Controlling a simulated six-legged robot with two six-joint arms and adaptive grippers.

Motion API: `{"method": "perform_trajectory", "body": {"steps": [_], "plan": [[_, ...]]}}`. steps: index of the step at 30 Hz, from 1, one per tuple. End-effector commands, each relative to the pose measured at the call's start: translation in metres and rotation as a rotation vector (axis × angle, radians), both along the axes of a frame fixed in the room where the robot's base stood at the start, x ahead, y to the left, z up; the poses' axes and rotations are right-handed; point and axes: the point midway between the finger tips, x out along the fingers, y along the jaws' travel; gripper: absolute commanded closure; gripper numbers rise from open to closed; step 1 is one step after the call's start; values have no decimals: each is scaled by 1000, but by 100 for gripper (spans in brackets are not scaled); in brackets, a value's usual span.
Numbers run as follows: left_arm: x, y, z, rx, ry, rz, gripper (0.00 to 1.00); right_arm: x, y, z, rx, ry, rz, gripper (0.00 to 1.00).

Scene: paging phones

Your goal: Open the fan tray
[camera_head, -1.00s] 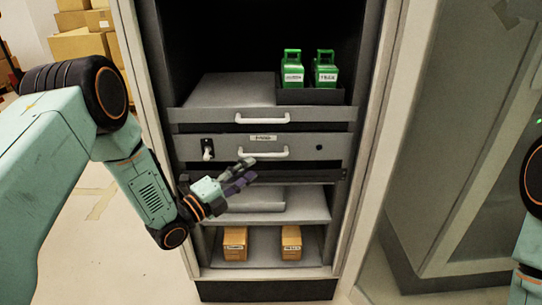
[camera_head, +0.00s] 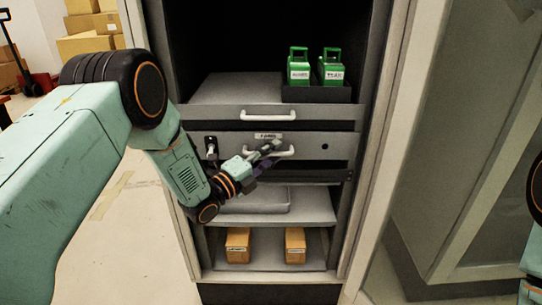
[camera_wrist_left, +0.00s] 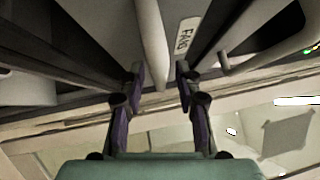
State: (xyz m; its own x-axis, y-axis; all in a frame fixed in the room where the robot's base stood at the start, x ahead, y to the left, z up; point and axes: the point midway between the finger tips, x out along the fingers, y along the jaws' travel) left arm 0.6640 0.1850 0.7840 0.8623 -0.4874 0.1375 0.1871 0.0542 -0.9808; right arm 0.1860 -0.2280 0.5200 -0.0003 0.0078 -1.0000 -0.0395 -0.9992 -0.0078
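The fan tray (camera_head: 230,143) is a shut grey drawer front in the cabinet, with a small label above its pale bar handle (camera_head: 289,153). My left gripper (camera_head: 268,152) is at this handle, hiding part of it. In the left wrist view, the handle (camera_wrist_left: 150,40) runs between the two fingers of the gripper (camera_wrist_left: 160,73). The fingers are open, with a gap on the right side of the bar. The label (camera_wrist_left: 187,33) shows beside it. My right gripper is out of view; only part of that arm shows at the right edge.
A second drawer (camera_head: 210,113) with its own handle (camera_head: 267,115) sits just above. Green-handled units (camera_head: 299,68) stand over it. A latch (camera_head: 211,149) is on the fan tray's left. Lower shelves hold two orange boxes (camera_head: 237,245). The cabinet frame (camera_head: 374,160) bounds the right side.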

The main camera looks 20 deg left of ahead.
Motion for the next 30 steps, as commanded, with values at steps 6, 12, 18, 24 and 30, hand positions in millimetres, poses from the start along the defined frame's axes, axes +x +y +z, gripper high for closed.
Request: {"method": "perform_trajectory", "body": {"steps": [6,12,18,24,30], "plan": [[0,0,0,0,0,0,76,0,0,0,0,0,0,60],[0,0,0,0,0,0,93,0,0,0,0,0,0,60],[0,0,0,0,0,0,100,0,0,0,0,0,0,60],[0,0,0,0,1,0,100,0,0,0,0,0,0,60],[-1,0,0,0,1,0,100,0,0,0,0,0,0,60]]}}
